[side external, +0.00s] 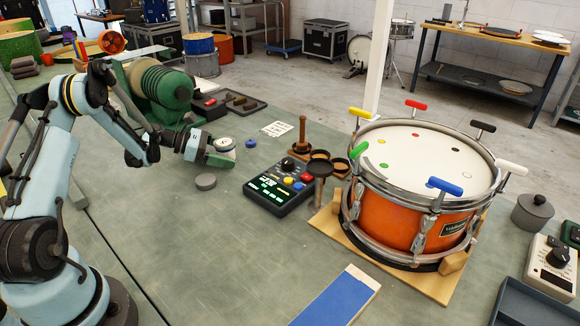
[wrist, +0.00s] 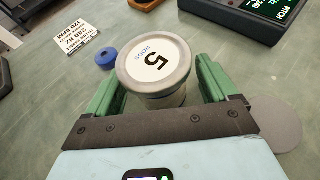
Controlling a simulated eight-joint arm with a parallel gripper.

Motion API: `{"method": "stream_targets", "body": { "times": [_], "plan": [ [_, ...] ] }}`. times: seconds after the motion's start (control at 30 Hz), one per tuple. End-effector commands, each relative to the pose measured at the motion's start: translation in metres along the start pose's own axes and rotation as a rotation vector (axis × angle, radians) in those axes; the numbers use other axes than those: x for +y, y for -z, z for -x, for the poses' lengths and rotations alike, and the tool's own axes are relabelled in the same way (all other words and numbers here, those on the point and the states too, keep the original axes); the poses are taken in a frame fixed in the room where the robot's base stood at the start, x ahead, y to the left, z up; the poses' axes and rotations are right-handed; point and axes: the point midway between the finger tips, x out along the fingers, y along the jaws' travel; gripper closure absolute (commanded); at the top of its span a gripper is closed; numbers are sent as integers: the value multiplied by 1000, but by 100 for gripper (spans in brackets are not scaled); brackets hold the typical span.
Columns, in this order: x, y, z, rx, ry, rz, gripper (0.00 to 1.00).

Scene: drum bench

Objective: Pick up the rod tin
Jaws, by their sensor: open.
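The rod tin (wrist: 155,68) is a short round can with a pale lid marked "5" and "RODS" in the wrist view. It stands upright on the bench and also shows in the side view (side external: 226,144), partly hidden by my gripper. My gripper (wrist: 158,76) is open, with one green finger on each side of the tin. In the wrist view a gap shows at the left finger; the right finger is close to the tin, and I cannot tell if it touches. In the side view my gripper (side external: 219,153) is low at the tin.
A blue ring (side external: 250,143) and a printed card (side external: 275,129) lie beyond the tin. A grey disc (side external: 205,181) lies on the near side. A black pitch box (side external: 270,197) and an orange drum (side external: 405,224) stand to the right. A green motor-like machine (side external: 160,88) stands behind.

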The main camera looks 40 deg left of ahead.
Motion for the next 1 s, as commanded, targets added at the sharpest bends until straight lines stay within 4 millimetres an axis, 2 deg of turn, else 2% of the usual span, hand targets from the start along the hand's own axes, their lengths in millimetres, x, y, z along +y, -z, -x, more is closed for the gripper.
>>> {"method": "stream_targets", "body": {
  "times": [0.27, 0.67, 1.0],
  "plan": [
    [0, 0, -3, 0, 0, 0, 15],
    [0, 0, -2, 0, 0, 0, 76],
    [0, -3, -1, -1, 0, 0, 76]
  ]
}}
